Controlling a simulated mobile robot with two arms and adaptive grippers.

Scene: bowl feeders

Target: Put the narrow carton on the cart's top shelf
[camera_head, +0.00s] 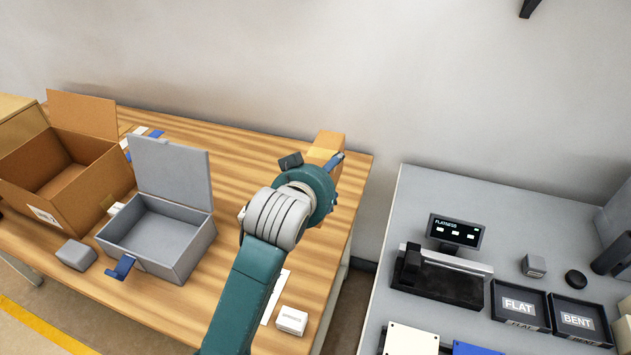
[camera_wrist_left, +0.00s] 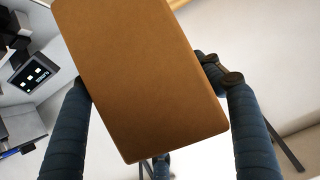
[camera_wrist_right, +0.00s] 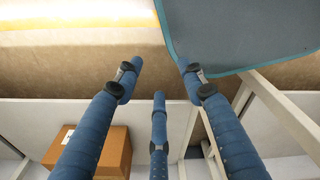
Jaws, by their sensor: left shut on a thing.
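The narrow carton (camera_head: 327,145) is a plain brown box near the far right corner of the wooden table in the head view. My left gripper (camera_head: 314,163) is shut on it, with dark fingers on both sides. The left wrist view shows the carton (camera_wrist_left: 145,75) filling the middle, tilted, between the blue fingers. Whether it touches the table is hidden behind my wrist. My right gripper (camera_wrist_right: 158,77) shows only in its own wrist view, its fingers apart with nothing between them. I cannot identify the cart in any view.
The wooden table (camera_head: 235,150) also bears an open cardboard box (camera_head: 95,185), a lidded grey box (camera_head: 175,265) and a small white box (camera_head: 291,320). A grey bench (camera_head: 420,200) with a display (camera_head: 458,231) and black trays (camera_head: 520,307) stands right, across a gap. Another brown box (camera_wrist_right: 112,150) shows in the right wrist view.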

